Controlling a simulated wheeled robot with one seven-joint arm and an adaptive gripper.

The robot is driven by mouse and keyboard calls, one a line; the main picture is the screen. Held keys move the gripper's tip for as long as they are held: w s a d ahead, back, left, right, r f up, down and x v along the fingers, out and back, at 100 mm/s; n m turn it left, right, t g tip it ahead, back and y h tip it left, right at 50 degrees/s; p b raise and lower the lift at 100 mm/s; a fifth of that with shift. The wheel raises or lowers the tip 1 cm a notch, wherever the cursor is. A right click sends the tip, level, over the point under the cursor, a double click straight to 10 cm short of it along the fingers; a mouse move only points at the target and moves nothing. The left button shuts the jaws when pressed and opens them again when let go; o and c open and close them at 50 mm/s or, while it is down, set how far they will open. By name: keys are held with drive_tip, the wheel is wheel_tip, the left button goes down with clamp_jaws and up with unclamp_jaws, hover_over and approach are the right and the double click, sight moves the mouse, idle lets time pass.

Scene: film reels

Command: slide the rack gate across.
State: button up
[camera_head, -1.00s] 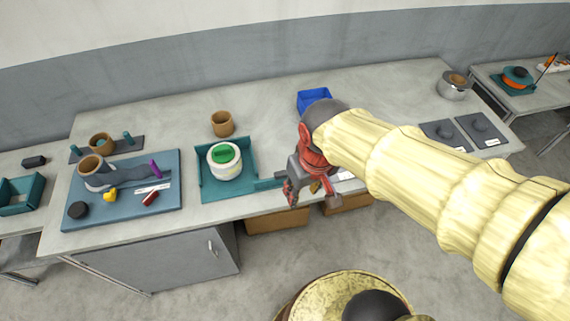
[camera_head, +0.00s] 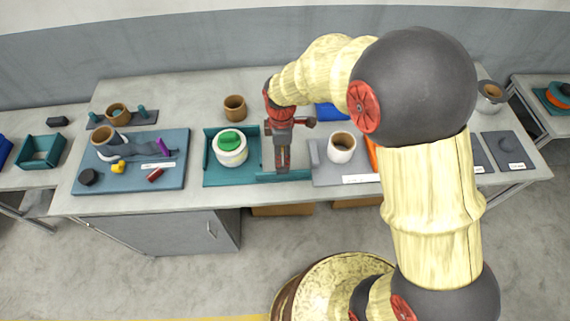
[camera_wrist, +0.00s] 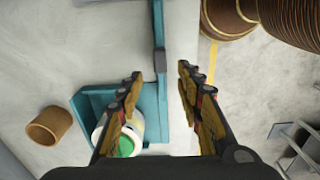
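The teal rack (camera_head: 206,160) stands near the table's front edge and holds a white canister (camera_head: 231,157) with a green lid (camera_head: 231,140). The gate, a teal bar (camera_head: 300,176), runs along the front edge and sticks out to the right of the rack. In the wrist view the gate (camera_wrist: 159,25) carries a small grey handle (camera_wrist: 160,62). My gripper (camera_head: 283,168) is above the gate, pointing down. In the wrist view my gripper (camera_wrist: 159,75) is open, with the gate and handle between its fingers, apart from both. My gripper hides part of the gate in the head view.
A brown cup (camera_head: 235,108) stands behind the rack. A blue board (camera_head: 80,178) with several small objects is on the left.

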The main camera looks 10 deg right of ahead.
sight(283, 173)
drive_tip(key=shift+f+b, duration=0.5)
drive_tip(key=shift+f, duration=3.4)
drive_tip(key=shift+c, duration=1.4)
clamp_jaws()
